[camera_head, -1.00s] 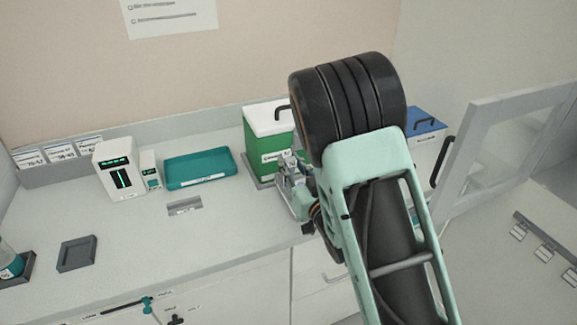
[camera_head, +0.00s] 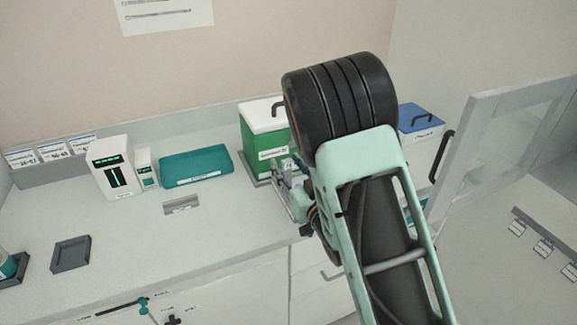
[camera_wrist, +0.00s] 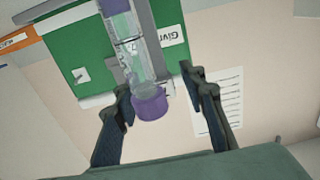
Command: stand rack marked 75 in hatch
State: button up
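In the wrist view a clear tube with a purple cap (camera_wrist: 150,103) stands against a grey upright part (camera_wrist: 146,35), which seems to belong to a rack. My gripper (camera_wrist: 155,82) has its fingers apart on either side of the tube, with a visible gap on the right. In the head view my gripper is mostly hidden by my arm, beside a small grey-and-white rack-like thing (camera_head: 290,172) near the green box. No mark 75 is readable. A framed glass door (camera_head: 510,135) stands open at the right; it may be the hatch's.
A green box with a white lid (camera_head: 264,142) stands just behind the gripper. A teal tray (camera_head: 196,166), a white device (camera_head: 112,168) and a dark square holder (camera_head: 71,254) are on the counter to the left. A blue-lidded box (camera_head: 420,120) stands behind my arm.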

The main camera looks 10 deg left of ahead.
jog(key=shift+r, duration=0.1)
jog(key=shift+r+p, duration=0.2)
jog(key=shift+p, duration=0.15)
jog(key=v, duration=0.7)
jog(key=shift+s+d+r, duration=0.1)
jog(key=shift+s, duration=0.05)
jog(key=p+v, duration=0.4)
jog(key=p, duration=0.3)
jog(key=shift+s+d, duration=0.1)
jog(key=shift+s, duration=0.1)
jog(key=shift+c, duration=0.2)
